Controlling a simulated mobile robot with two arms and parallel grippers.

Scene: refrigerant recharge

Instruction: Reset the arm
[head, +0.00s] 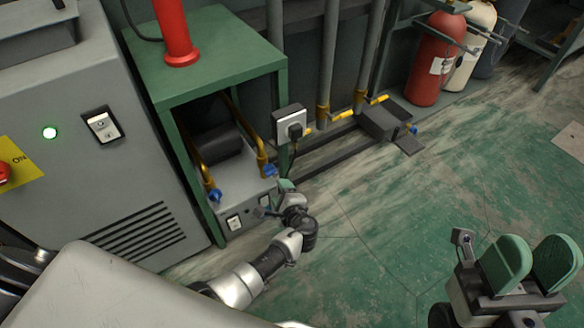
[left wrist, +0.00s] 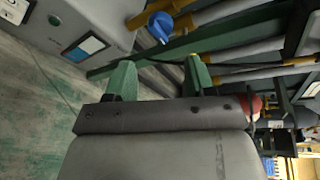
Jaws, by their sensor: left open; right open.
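My left gripper (head: 278,198) is low in front of the green-framed unit, beside its lower right corner. In the left wrist view its two green fingers (left wrist: 158,78) stand apart with nothing between them. In the head view they are small and partly hidden by the wrist. My right gripper (head: 530,262) is at the lower right over the green floor. Its two green pads are apart and empty.
The green-framed unit (head: 225,75) holds brass pipes with blue valve handles (head: 269,171), one close to my left gripper. A grey cabinet (head: 75,130) stands left. A wall socket (head: 290,125) and gas cylinders (head: 435,60) are behind. Open floor (head: 390,215) lies between my grippers.

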